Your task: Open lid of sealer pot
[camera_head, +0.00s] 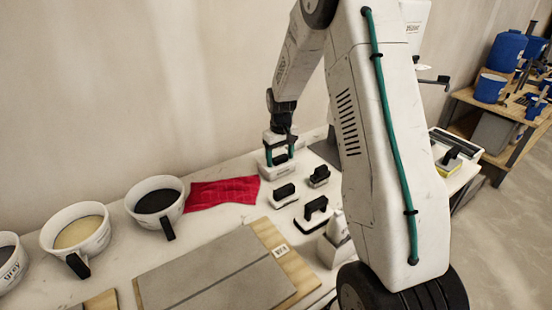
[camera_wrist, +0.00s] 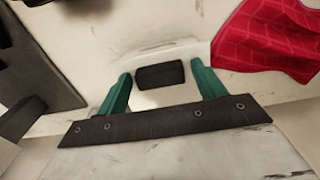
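A white pot (camera_head: 272,174) with a black handle on top, which looks like the sealer pot, stands at the back of the worktop near the wall. The pot's white top (camera_wrist: 166,94) and black handle (camera_wrist: 160,75) show in the wrist view. My gripper (camera_head: 279,157) is just above the pot, its green fingers reaching down beside the handle. In the wrist view my gripper (camera_wrist: 162,78) is open, with a finger on each side of the handle and a small gap at both sides. The lid looks seated on the pot. The lettering on the pot is unreadable.
A red cloth (camera_head: 222,193) lies left of the pot. Black-handled tools (camera_head: 316,209) stand in front of it. Cups of dark (camera_head: 157,201) and tan (camera_head: 78,233) grout stand at left. A grey tile (camera_head: 215,270) lies on a board in front. A shelf (camera_head: 505,105) stands at right.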

